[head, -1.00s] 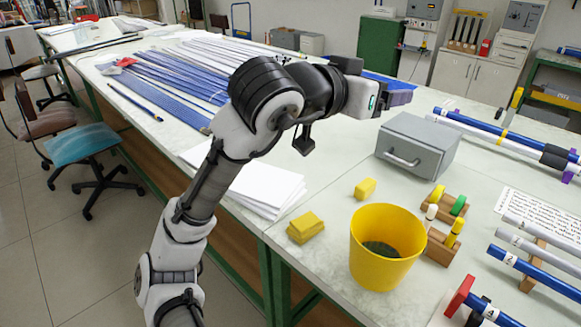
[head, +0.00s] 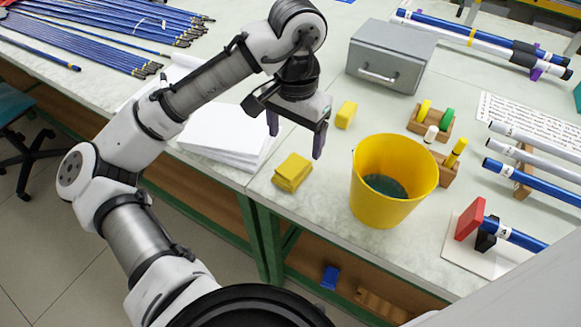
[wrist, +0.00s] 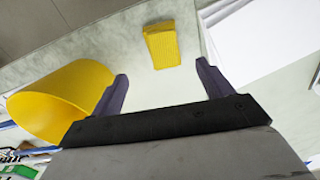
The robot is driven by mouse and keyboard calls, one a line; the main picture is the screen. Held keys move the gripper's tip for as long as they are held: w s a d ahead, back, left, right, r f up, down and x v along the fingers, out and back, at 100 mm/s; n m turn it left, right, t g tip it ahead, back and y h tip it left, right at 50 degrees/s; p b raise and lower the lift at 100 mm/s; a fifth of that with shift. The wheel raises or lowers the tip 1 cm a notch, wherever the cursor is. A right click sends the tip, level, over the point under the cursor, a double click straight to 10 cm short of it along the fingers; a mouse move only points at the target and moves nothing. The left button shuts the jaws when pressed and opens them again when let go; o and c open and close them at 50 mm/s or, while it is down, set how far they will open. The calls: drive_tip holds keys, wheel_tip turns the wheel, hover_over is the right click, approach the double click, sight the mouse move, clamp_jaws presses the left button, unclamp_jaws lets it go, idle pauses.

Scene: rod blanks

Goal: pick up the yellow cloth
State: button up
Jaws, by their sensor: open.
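The yellow cloth (head: 292,172) is a folded stack lying on the table near its front edge, between the white paper and the yellow bucket. It also shows in the wrist view (wrist: 162,45), ahead of the fingertips and between their lines. My gripper (head: 296,132) is open and empty, pointing down above the table, a little behind the cloth in the head view. Its two dark purple fingers also show in the wrist view (wrist: 162,72). They look apart from the cloth; the exact height is hard to tell.
A yellow bucket (head: 370,205) with something dark green inside stands right of the cloth. A smaller yellow block (head: 346,114) lies behind it. White paper sheets (head: 215,150) lie to the left. A grey box (head: 392,55) and a wooden holder (head: 440,120) stand farther back.

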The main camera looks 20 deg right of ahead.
sight(293, 165)
drive_tip(key=f, duration=0.9)
drive_tip(key=shift+w+a+f, duration=0.1)
drive_tip(key=shift+w+f, duration=0.15)
drive_tip(key=shift+w, duration=0.05)
drive_tip(key=c, duration=1.1)
